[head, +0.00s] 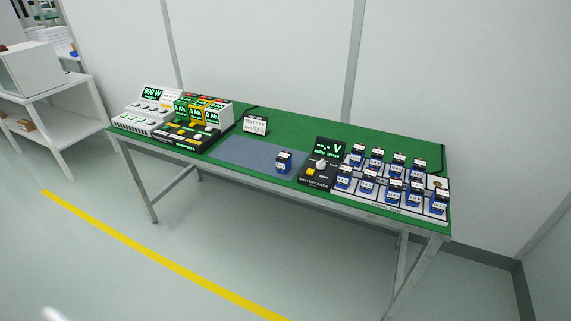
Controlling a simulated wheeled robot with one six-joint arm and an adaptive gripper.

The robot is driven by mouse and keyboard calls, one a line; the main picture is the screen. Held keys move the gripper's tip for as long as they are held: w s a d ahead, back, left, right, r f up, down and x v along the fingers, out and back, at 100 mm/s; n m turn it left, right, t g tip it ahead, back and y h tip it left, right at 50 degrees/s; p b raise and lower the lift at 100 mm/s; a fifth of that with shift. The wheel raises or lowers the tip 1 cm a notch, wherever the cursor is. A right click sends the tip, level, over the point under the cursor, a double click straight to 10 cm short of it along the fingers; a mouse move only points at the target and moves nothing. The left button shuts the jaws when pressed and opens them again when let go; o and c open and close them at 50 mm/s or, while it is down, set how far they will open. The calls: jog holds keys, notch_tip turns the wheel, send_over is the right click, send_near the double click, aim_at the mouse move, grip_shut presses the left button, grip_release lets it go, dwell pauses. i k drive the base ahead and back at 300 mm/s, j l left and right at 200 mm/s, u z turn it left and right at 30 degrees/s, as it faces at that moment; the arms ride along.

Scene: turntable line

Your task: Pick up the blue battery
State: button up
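A blue battery (283,167) with a dark top and a white label stands alone on the grey-blue mat (237,155), near its right end. Several similar blue batteries (394,198) stand in rows on a light rack (375,198) at the right end of the green table. The pictures do not show which of them the task means. My gripper is out of view.
A black tester (316,175) with a display and knob stands between mat and rack. A white-and-black console (150,115) with displays fills the table's left end. A small sign (256,125) stands behind the mat. A white shelf (60,115) stands far left. The floor in front is clear.

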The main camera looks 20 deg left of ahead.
aim_at(284, 162)
jog(key=i+j, duration=0.25)
jog(key=j, duration=0.2)
jog(key=i+j+u, duration=0.1)
jog(key=i+j, duration=0.15)
jog(key=j, duration=0.15)
jog(key=u, duration=1.55)
